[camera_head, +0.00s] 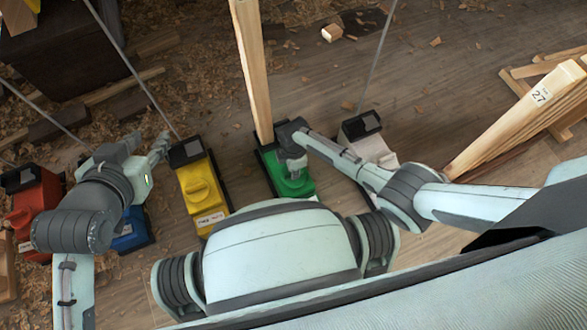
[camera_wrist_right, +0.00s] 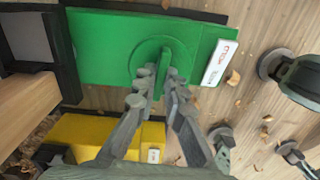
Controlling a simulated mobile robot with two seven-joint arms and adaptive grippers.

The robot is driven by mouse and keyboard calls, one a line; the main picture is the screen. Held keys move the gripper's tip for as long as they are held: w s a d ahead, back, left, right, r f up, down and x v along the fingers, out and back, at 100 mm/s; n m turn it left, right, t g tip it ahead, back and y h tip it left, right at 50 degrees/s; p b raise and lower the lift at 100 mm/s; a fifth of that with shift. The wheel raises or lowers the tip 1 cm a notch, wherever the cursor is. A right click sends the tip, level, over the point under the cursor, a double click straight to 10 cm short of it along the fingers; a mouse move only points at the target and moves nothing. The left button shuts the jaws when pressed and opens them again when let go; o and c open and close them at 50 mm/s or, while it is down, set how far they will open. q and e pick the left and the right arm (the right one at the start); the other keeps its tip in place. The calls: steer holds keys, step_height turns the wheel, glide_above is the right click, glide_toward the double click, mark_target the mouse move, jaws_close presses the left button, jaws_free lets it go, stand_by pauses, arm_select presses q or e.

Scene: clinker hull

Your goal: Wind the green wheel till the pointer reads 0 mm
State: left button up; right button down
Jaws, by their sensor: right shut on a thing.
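The green wheel (camera_wrist_right: 146,52) is a round disc with a raised bar across it, on top of a green box (camera_wrist_right: 100,40). In the head view the green box (camera_head: 304,187) stands on the floor near the middle, with the wheel partly hidden under my right gripper (camera_head: 292,166). In the right wrist view my right gripper (camera_wrist_right: 160,80) is shut on the wheel's bar. My left gripper (camera_head: 148,148) is open and empty, in the air near the blue box (camera_head: 132,234). I cannot make out a pointer or its scale reading.
A wooden post (camera_head: 253,70) rises from the back end of the green box. A yellow box (camera_head: 200,188) stands to its left, a white box (camera_head: 371,147) to its right, and a red box (camera_head: 35,205) far left. Stacked planks (camera_head: 525,110) lie at right. Shavings litter the floor.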

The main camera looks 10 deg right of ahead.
steer(key=shift+d, duration=0.1)
steer(key=c, duration=1.6)
jaws_free()
steer(key=shift+r, duration=0.1)
step_height(320, 180, up, 12)
